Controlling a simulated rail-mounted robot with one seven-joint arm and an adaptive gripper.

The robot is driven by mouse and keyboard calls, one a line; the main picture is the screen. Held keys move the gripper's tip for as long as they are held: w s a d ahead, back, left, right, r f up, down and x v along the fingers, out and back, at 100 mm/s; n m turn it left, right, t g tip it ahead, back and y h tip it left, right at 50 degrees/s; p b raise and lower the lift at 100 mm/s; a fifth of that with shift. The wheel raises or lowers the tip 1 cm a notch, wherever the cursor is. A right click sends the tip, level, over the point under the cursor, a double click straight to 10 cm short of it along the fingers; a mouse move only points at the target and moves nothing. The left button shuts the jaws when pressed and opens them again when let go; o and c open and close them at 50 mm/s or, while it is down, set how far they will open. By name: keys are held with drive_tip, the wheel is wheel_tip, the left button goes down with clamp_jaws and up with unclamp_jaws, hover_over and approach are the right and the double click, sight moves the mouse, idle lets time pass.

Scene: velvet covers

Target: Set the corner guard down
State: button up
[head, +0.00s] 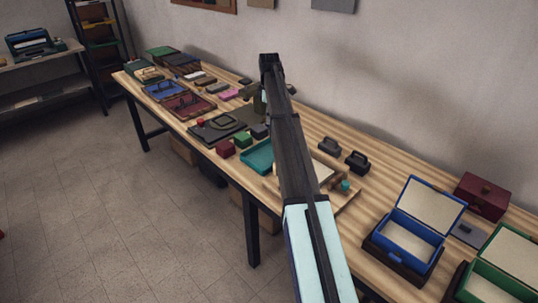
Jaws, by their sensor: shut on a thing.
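My arm reaches up the middle of the picture over the long wooden table (330,130). My gripper (258,104) shows only in part, low beside the far end of the arm, above the table's middle. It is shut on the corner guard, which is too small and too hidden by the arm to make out. I cannot tell whether the guard touches the table.
A dark mat (215,128) lies left of the arm, near small red (225,148) and green (243,139) blocks. A teal tray (257,157) is partly hidden. An open blue box (415,225) stands at right. Two dark handled blocks (357,161) stand near the wall.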

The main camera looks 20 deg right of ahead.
sight(269, 156)
wheel_tip(269, 156, down, 19)
drive_tip(key=p, duration=0.4)
drive_tip(key=shift+r, duration=0.15)
drive_tip(key=o, duration=0.9)
wheel_tip(269, 156, up, 12)
drive_tip(key=b, duration=0.3)
